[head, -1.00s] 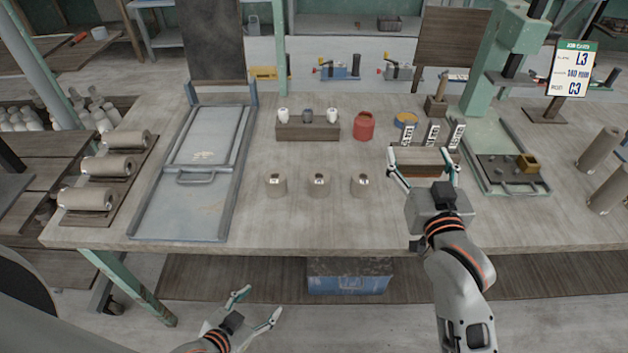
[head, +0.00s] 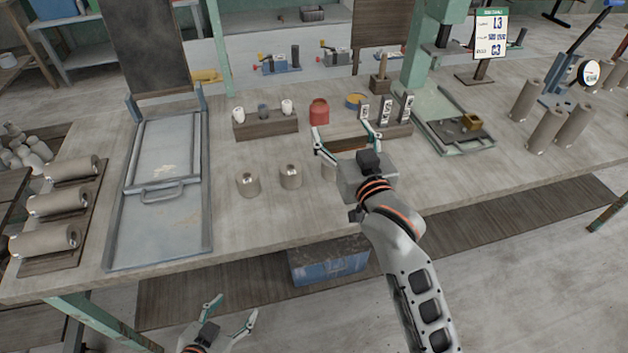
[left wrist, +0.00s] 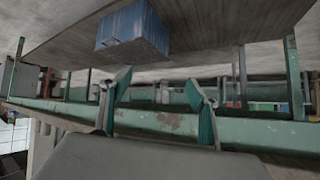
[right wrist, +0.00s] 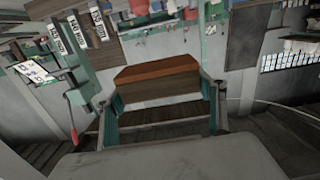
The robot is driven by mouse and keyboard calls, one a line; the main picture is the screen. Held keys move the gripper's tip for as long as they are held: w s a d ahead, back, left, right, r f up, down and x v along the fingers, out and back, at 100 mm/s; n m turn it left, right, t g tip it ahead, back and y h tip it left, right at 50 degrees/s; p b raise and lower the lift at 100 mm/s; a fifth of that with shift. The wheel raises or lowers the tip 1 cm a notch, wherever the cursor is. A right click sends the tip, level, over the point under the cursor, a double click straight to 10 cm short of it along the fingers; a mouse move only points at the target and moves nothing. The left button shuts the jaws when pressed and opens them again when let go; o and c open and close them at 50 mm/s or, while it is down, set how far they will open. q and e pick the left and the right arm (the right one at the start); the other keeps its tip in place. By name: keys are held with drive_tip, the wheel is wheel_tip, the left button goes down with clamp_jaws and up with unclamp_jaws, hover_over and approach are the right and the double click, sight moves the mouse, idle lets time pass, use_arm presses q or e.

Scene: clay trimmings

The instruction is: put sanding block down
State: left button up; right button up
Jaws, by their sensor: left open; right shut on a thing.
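The sanding block (head: 349,142), wooden with an orange-brown face, is between the fingers of my right gripper (head: 346,139). It also shows in the right wrist view (right wrist: 158,82), held between both fingers. My right gripper is shut on it, over the worktable (head: 270,215), left of the labelled cards (head: 386,110). I cannot tell from the head view whether the block touches anything beneath. My left gripper (head: 232,309) is open and empty, low in front of the table edge; its spread fingers show in the left wrist view (left wrist: 158,88).
Behind are a wooden stand with cups (head: 265,125) and a red jar (head: 319,112). A metal tray (head: 160,230) lies left. Bare tabletop lies in front.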

wheel_tip(320, 180, down, 14)
drive_tip(key=shift+r+b, duration=0.15)
drive_tip(key=shift+b, duration=0.85)
use_arm(q)
drive_tip(key=shift+w+d+f+t+h+b, duration=0.1)
drive_tip(key=shift+w+d+t+h+b, duration=0.15)
drive_tip(key=shift+d, duration=0.25)
drive_tip(key=shift+w+d+f+t+h+b, duration=0.15)
drive_tip(key=shift+w+d+b, duration=0.15)
drive_tip(key=shift+d, duration=0.2)
use_arm(e)
drive_tip(key=shift+f, duration=2.2)
drive_tip(key=shift+f, duration=0.1)
drive_tip(key=o, duration=1.2)
drive_tip(key=shift+c, duration=0.2)
use_arm(q)
drive_tip(key=shift+f, duration=0.1)
